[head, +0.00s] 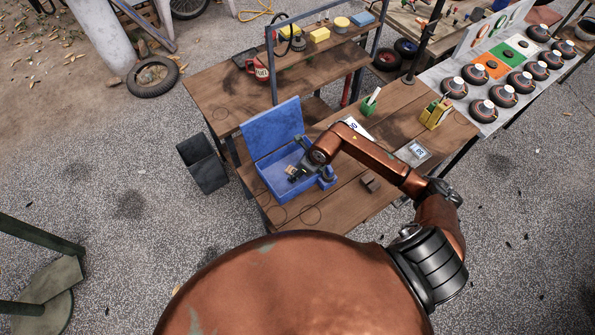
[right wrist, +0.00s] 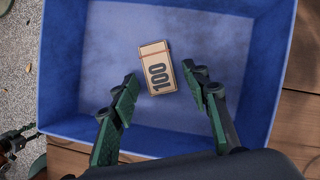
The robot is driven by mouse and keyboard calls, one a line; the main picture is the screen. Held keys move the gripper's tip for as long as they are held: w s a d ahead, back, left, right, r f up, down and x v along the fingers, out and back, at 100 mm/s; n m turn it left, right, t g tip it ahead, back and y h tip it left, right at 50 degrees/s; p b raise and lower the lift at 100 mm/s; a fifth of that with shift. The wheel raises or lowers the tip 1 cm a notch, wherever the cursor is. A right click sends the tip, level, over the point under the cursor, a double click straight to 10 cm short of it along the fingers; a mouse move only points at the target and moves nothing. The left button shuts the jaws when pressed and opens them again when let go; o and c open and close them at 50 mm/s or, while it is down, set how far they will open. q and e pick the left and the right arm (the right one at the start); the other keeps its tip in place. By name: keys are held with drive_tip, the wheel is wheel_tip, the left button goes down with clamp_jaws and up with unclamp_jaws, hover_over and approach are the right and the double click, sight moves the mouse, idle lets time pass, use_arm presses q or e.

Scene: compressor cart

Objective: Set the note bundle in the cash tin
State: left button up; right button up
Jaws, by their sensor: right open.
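The blue cash tin (head: 272,186) stands on the near left end of the wooden table with its lid (head: 272,128) raised. In the right wrist view the tin's inside (right wrist: 85,60) fills most of the picture. The tan note bundle (right wrist: 157,68), marked 100, lies inside the tin, apparently on its floor and clear of the walls. My right gripper (right wrist: 160,80) is open above the tin, with one finger on each side of the bundle and gaps between. In the head view my right gripper (head: 296,173) reaches into the tin and hides the bundle. My left gripper is not in view.
A brown block (head: 370,183), a device with a display (head: 414,152), a white card (head: 354,130) and a yellow holder (head: 436,113) are on the table to the right. A dark bin (head: 203,163) stands left of the table.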

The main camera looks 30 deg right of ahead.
drive_tip(key=b+v, duration=0.1)
drive_tip(key=v, duration=1.1)
drive_tip(key=shift+r, duration=0.1)
